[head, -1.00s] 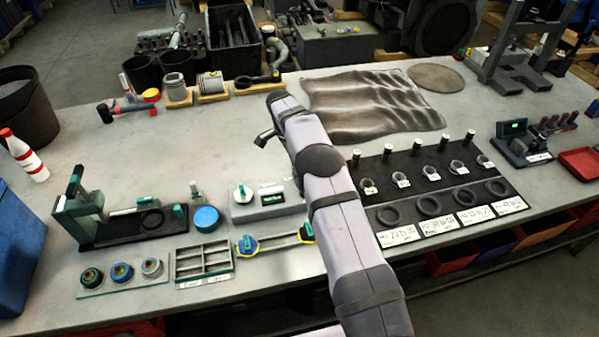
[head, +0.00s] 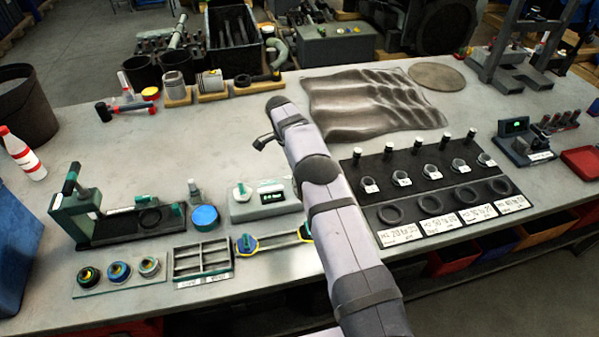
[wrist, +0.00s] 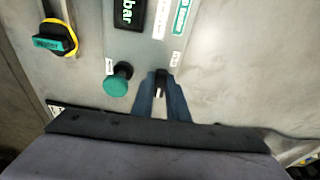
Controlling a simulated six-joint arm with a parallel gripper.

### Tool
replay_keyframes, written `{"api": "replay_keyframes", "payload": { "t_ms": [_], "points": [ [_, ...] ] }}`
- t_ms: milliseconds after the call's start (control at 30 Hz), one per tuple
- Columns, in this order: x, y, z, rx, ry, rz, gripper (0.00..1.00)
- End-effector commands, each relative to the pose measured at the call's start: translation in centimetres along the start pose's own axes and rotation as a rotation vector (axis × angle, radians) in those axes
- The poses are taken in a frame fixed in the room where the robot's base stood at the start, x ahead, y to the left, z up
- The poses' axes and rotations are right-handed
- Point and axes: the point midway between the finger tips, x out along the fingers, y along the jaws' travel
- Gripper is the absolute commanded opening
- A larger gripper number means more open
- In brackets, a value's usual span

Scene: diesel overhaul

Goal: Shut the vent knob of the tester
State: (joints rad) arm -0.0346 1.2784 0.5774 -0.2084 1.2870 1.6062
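The tester (head: 265,208) is a grey box with a lit green display, left of my arm in the head view. A round green knob (wrist: 118,80) stands on the panel beside a small label too small to read. A green lever on a yellow and black base (wrist: 55,38) is at upper left. My gripper (wrist: 161,76) is right of the green knob, apart from it. Its fingers look closed together and hold nothing visible. My arm hides the gripper in the head view.
A divided tray (head: 203,262) and a yellow-and-blue-ended tool (head: 270,240) lie in front of the tester. A black rack with rings (head: 430,185) is right of my arm. The bench behind the tester is clear.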

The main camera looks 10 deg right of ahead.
Motion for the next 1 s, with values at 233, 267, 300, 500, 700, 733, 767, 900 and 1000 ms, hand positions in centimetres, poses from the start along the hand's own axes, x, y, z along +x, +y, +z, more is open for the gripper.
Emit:
{"api": "replay_keyframes", "payload": {
  "t_ms": [233, 267, 300, 500, 700, 733, 767, 900, 1000],
  "points": [
    [-0.02, 0.01, -0.01, -0.009, 0.000, -0.002, 0.00],
    [-0.03, 0.01, -0.01, -0.017, 0.000, -0.003, 0.00],
    [-0.04, 0.03, -0.02, -0.032, 0.000, -0.006, 0.00],
    [0.02, 0.17, -0.05, -0.192, 0.000, -0.039, 0.00],
    [0.01, 0.23, -0.08, -0.366, 0.000, -0.075, 0.00],
    [0.00, 0.24, -0.08, -0.380, 0.000, -0.077, 0.00],
    [-0.01, 0.26, -0.08, -0.390, 0.000, -0.079, 0.00],
    [-0.03, 0.23, -0.07, -0.405, 0.000, -0.082, 0.00],
    [-0.04, 0.23, -0.07, -0.403, 0.000, -0.082, 0.00]
  ]
}}
